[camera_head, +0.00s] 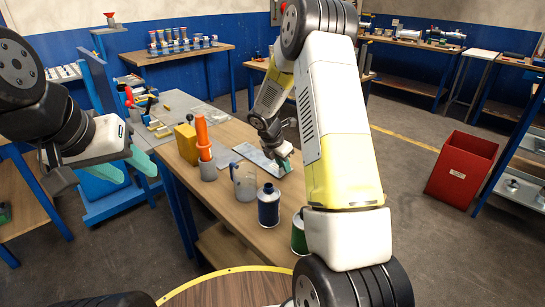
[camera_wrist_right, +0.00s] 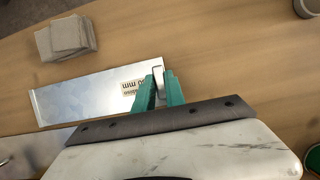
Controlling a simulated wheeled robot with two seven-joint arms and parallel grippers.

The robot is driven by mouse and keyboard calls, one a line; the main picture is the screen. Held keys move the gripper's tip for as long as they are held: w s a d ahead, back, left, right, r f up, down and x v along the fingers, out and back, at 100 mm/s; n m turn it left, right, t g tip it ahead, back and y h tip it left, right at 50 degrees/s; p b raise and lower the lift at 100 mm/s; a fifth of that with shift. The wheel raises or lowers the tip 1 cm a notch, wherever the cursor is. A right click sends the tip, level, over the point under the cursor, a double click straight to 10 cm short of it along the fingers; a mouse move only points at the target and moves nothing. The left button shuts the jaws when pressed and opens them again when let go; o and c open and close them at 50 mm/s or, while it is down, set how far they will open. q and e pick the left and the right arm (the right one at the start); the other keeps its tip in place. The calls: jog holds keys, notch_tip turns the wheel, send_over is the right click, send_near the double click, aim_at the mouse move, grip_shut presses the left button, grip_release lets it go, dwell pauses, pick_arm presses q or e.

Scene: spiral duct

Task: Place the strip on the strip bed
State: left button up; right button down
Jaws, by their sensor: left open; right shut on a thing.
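The strip (camera_wrist_right: 85,97) is a flat, shiny metal sheet with a printed label near its right end. It also shows on the wooden bench in the head view (camera_head: 257,157). My right gripper (camera_wrist_right: 158,88) is shut at the strip's labelled right end, with a small whitish piece between its teal fingers. In the head view my right gripper (camera_head: 283,160) is low over the bench; I cannot tell whether the strip is lifted. My left gripper (camera_head: 137,174) is open and empty, left of the bench. A flat grey surface (camera_head: 182,104) at the bench's far end may be the strip bed.
An orange-topped tool (camera_head: 203,138), a yellow block (camera_head: 186,144), a metal mug (camera_head: 243,182), a blue bottle (camera_head: 268,207) and a green can (camera_head: 299,235) stand on the bench. A red bin (camera_head: 461,170) is on the floor.

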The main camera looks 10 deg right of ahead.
jog(key=c, duration=1.8)
grip_release()
jog(key=shift+f, duration=0.1)
jog(key=o, duration=0.4)
